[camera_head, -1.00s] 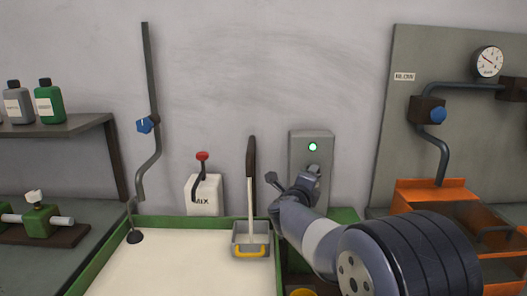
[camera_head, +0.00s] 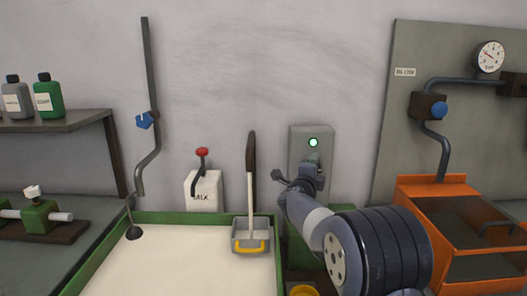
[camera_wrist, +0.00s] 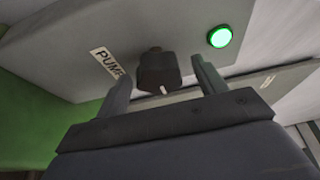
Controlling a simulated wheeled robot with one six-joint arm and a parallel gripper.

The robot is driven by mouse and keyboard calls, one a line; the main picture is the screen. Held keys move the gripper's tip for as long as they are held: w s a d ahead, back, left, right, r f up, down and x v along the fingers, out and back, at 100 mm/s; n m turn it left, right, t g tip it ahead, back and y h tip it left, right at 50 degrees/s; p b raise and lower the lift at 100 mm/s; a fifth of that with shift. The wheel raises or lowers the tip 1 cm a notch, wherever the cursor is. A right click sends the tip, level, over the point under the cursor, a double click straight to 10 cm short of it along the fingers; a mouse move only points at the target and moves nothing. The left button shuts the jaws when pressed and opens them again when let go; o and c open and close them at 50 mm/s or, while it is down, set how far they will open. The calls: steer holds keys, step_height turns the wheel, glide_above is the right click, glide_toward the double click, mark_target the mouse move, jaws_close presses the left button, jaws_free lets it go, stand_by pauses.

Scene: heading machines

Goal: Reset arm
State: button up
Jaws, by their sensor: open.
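My gripper (camera_head: 308,172) is in front of the grey pump box (camera_head: 300,145) on the wall, below its lit green lamp (camera_head: 313,142). In the wrist view my gripper (camera_wrist: 160,82) is open, with its two fingers on either side of a dark knob (camera_wrist: 157,72). I cannot tell whether the fingers touch the knob. A white mark on the knob and a label reading PUMP beside it show there. The green lamp (camera_wrist: 220,37) is also lit in that view. In the head view my arm hides the knob.
A green-rimmed tank (camera_head: 190,217) of pale liquid lies left of my arm, with a grey scoop (camera_head: 250,236) at its edge. A white MIX lever box (camera_head: 204,192) stands behind it. An orange bin (camera_head: 440,195) is at the right, beneath a pipe with a blue valve (camera_head: 439,111).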

steer(key=n+t+b, duration=0.2)
steer(key=n, duration=0.3)
steer(key=shift+f, duration=0.15)
steer(key=n, duration=0.2)
steer(key=n+t+y+p, duration=0.1)
steer(key=n, duration=0.1)
steer(key=shift+r+n+t, duration=0.2)
steer(key=shift+n+t, duration=0.1)
steer(key=n+t+y+p, duration=0.1)
steer(key=n+p, duration=0.1)
steer(key=n, duration=0.1)
steer(key=shift+r, duration=0.15)
steer(key=shift+s+f+n+t+y+p, duration=0.15)
steer(key=shift+n+y+p, duration=0.3)
steer(key=shift+n+p, duration=0.35)
steer(key=shift+s+f+n+t+y+p, duration=0.15)
steer(key=shift+n+y+p, duration=0.35)
steer(key=shift+n, duration=0.5)
steer(key=shift+f+n+t+y+p, duration=0.1)
steer(key=shift+n+t+y+p, duration=0.2)
steer(key=shift+n+p, duration=0.5)
steer(key=shift+s+a, duration=0.1)
